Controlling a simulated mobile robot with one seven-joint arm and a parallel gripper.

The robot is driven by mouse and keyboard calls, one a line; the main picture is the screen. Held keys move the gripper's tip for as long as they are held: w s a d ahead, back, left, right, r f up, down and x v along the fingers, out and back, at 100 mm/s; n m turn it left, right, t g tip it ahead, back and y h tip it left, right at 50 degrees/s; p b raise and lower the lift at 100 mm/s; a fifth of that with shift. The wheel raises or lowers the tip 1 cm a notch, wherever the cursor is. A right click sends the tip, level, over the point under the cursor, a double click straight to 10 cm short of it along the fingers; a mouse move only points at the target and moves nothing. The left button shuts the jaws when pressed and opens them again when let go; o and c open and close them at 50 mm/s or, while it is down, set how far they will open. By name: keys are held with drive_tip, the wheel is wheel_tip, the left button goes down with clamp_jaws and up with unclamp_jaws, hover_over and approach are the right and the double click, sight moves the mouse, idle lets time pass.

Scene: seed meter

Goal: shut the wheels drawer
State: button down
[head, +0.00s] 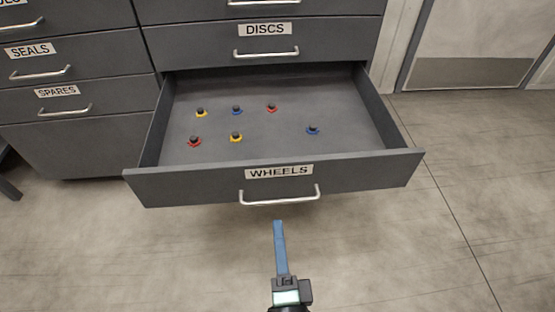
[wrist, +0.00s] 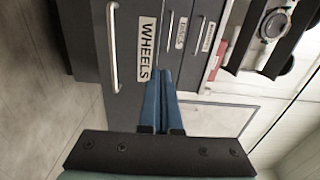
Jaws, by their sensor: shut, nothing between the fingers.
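The wheels drawer (head: 180,186) is pulled well out of the dark grey cabinet. Its front carries a white WHEELS label (head: 279,171) and a silver bar handle (head: 279,196). Several small wheels with red, yellow and blue parts lie on its floor, such as a blue one (head: 312,129). My gripper (head: 278,224) is shut and empty, in front of the drawer and just below the handle in the head view. In the wrist view the closed blue fingers (wrist: 164,75) point at the drawer front (wrist: 128,70), beside the WHEELS label. I cannot tell whether they touch it.
Above is the DISCS drawer (head: 310,46), which looks shut. To the left are the shut SEALS (head: 90,50) and SPARES (head: 120,97) drawers. A pale door (head: 475,35) stands at the back right. The floor (head: 400,240) around the drawer is clear.

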drive_tip(key=b, duration=0.6)
approach(272, 166)
drive_tip(key=w, duration=0.6)
drive_tip(key=shift+w, duration=0.3)
drive_tip(key=shift+w+r, duration=0.1)
drive_tip(key=shift+r, duration=0.05)
